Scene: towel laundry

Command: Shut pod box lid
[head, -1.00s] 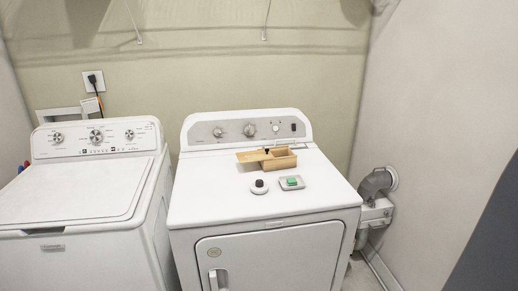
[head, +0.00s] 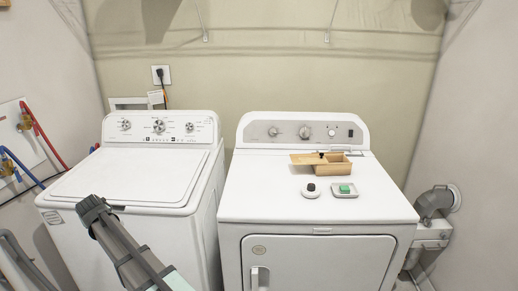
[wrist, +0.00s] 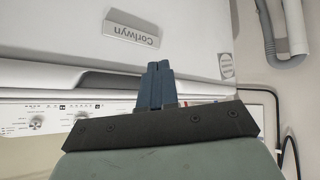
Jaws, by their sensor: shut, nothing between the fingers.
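The wooden pod box (head: 336,168) stands on top of the right-hand white machine, near its back panel. Its flat wooden lid (head: 303,158) sticks out to the left, and the right part of the box is uncovered. A small dark knob (head: 321,154) shows near the lid's right end. What is inside the box is too small to tell. In the head view, my arm reaches up from the bottom edge, well left of the box.
A white round holder with a black top (head: 310,190) and a white dish with a green block (head: 344,190) stand in front of the box. The washer (head: 140,178) stands left, beyond a narrow gap. The dryer top (head: 260,190) is clear left of the box.

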